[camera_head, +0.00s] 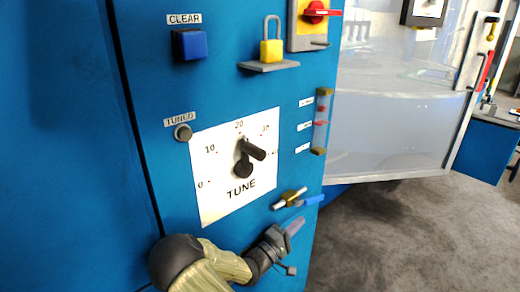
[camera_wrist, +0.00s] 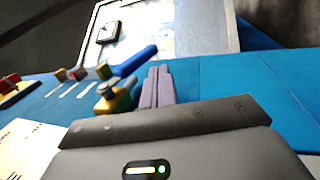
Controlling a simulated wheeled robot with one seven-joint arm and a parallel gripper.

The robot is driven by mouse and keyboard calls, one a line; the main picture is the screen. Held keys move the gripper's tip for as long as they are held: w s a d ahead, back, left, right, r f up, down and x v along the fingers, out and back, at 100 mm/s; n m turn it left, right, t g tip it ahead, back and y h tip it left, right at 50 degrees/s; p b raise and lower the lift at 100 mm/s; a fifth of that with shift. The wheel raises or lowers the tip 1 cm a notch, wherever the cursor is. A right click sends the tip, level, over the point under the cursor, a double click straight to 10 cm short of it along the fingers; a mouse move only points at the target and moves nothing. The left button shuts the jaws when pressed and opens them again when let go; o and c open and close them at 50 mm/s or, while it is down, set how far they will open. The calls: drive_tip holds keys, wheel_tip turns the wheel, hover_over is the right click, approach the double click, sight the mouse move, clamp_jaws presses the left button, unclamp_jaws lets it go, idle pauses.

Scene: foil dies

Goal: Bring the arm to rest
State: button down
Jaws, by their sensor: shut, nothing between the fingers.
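My gripper (camera_head: 293,228) is at the bottom middle of the head view, in front of the blue cabinet and below the TUNE dial plate. Its fingers are shut with nothing between them. In the wrist view my gripper's fingers (camera_wrist: 157,80) point toward the clear-walled enclosure. A brass valve with a blue lever (camera_head: 307,201) sits just above the fingers in the head view. It also shows left of the fingers in the wrist view, where the blue lever (camera_wrist: 136,61) is close to them. I cannot tell whether they touch.
A blue CLEAR button (camera_head: 190,44), a yellow padlock (camera_head: 271,50) on a shelf and a red rotary switch (camera_head: 317,12) are above. A gauge tube (camera_head: 321,122) is at right. Grey floor (camera_head: 400,235) is open.

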drive_tip(key=s+d+f+m+g+y, duration=0.25)
drive_tip(key=s+d+m+g, duration=0.25)
drive_tip(key=s+d+g, duration=0.4)
drive_tip(key=s+a+f+m+g+y, duration=0.15)
drive_tip(key=s+a+g+y, duration=0.35)
drive_tip(key=s+y, duration=0.65)
drive_tip(key=s+a+r+t+y, duration=0.3)
drive_tip(key=a+r+t, duration=0.2)
drive_tip(key=a+r, duration=0.15)
wheel_tip(320, 180, up, 26)
drive_tip(key=p, duration=2.5)
drive_tip(key=shift+s+d+f, duration=0.2)
drive_tip(key=shift+m, duration=0.25)
